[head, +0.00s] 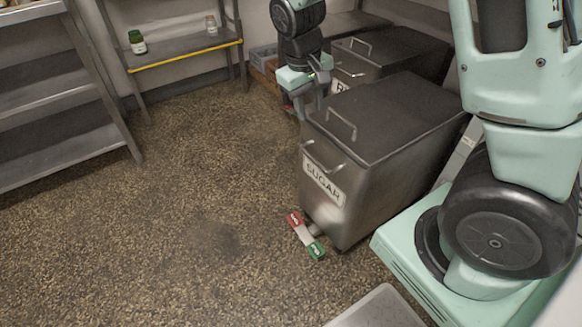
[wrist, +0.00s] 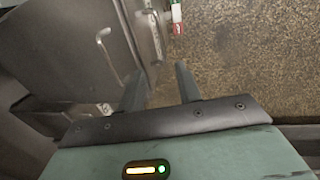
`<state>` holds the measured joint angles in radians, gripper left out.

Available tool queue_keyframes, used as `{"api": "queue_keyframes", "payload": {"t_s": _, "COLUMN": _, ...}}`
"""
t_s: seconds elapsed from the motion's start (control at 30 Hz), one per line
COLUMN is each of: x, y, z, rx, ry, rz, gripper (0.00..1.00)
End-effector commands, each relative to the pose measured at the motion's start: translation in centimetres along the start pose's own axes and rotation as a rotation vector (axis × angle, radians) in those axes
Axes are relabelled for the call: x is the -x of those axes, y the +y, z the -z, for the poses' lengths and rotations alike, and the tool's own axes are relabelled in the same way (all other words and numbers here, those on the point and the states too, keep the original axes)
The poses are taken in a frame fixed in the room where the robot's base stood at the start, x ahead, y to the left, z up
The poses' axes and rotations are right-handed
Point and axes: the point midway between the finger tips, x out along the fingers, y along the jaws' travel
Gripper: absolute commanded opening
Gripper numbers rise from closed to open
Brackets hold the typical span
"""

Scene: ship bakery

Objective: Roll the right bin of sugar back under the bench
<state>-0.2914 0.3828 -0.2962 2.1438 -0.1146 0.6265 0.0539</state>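The metal sugar bin (head: 385,130) stands on the floor right of centre in the head view, with a flat dark lid. Its front has a SUGAR label (head: 323,181) and a bar handle (head: 322,157); another handle (head: 341,124) is on the lid. My gripper (head: 306,103) is beside the bin's far left corner. In the wrist view it (wrist: 160,75) is open and empty, with the bin (wrist: 75,60) to its left. I cannot make out the bench clearly.
A second metal bin (head: 395,50) with a partly hidden label stands behind the sugar bin. A metal rack (head: 55,95) and a yellow-edged shelf (head: 185,53) with jars stand at the left and back. A grey flat object (head: 378,310) is at the front.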

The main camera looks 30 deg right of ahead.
Motion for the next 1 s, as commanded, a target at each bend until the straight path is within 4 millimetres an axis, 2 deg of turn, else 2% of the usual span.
{"api": "queue_keyframes", "payload": {"t_s": 0.27, "x": -2.2, "y": 0.7, "z": 0.2, "rx": -0.012, "ry": -0.005, "rz": -0.011, "gripper": 0.34}}
{"api": "queue_keyframes", "payload": {"t_s": 0.8, "x": -12.7, "y": 0.7, "z": 0.1, "rx": -0.012, "ry": -0.006, "rz": -0.01, "gripper": 0.34}}
{"api": "queue_keyframes", "payload": {"t_s": 1.0, "x": -15.9, "y": 0.7, "z": 0.1, "rx": -0.01, "ry": -0.004, "rz": -0.01, "gripper": 0.34}}
